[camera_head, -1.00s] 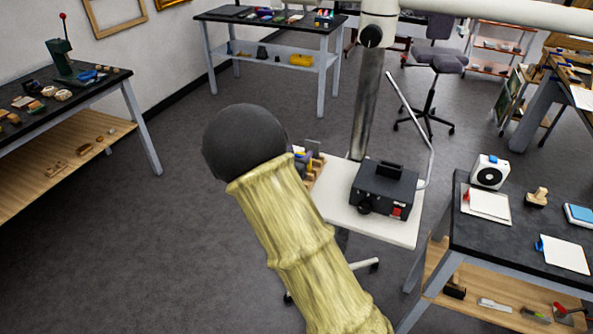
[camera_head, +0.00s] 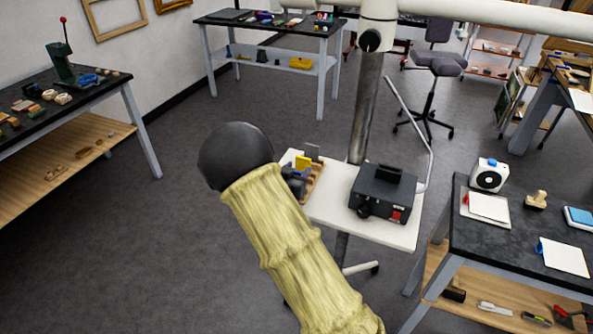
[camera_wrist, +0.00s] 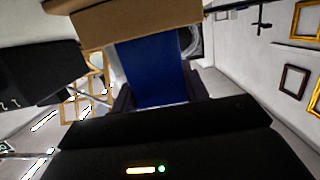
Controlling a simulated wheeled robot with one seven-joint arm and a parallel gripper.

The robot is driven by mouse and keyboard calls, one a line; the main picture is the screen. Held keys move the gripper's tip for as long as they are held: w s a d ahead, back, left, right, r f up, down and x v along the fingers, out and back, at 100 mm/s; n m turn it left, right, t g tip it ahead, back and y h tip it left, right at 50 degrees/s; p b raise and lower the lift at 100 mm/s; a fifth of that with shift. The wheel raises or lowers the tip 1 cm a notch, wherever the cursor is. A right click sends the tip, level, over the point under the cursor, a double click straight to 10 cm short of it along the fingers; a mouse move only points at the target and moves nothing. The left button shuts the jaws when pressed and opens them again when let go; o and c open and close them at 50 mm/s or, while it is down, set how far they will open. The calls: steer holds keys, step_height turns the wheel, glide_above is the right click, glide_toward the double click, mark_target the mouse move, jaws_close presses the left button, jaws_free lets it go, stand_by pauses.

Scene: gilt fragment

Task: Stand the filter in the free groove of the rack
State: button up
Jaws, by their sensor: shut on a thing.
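My gripper (camera_wrist: 158,98) is shut on a flat blue filter (camera_wrist: 155,65), which shows between the two dark fingers in the wrist view. A brown wooden piece, apparently the rack (camera_wrist: 135,22), crosses the filter's far end there; I cannot tell whether they touch. In the head view the wooden rack (camera_head: 315,187) is on the white cart top, with a yellow filter (camera_head: 303,163) and a grey filter (camera_head: 312,151) upright at it. My gripper (camera_head: 292,180) is at the rack's left side, partly hidden by my sleeved arm. The free groove cannot be made out.
A black box-shaped device (camera_head: 382,192) stands on the white cart top (camera_head: 335,212), right of the rack. A grey post (camera_head: 366,110) rises behind the cart. A dark workbench (camera_head: 515,225) stands at the right. Open floor lies left of the cart.

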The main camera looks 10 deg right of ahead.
steer(key=shift+f, duration=0.2)
steer(key=o, duration=1)
steer(key=shift+c, duration=0.2)
steer(key=shift+r, duration=0.2)
steer(key=b+v, duration=0.1)
steer(key=v, duration=1.1)
steer(key=shift+b, duration=0.4)
steer(key=shift+w, duration=0.1)
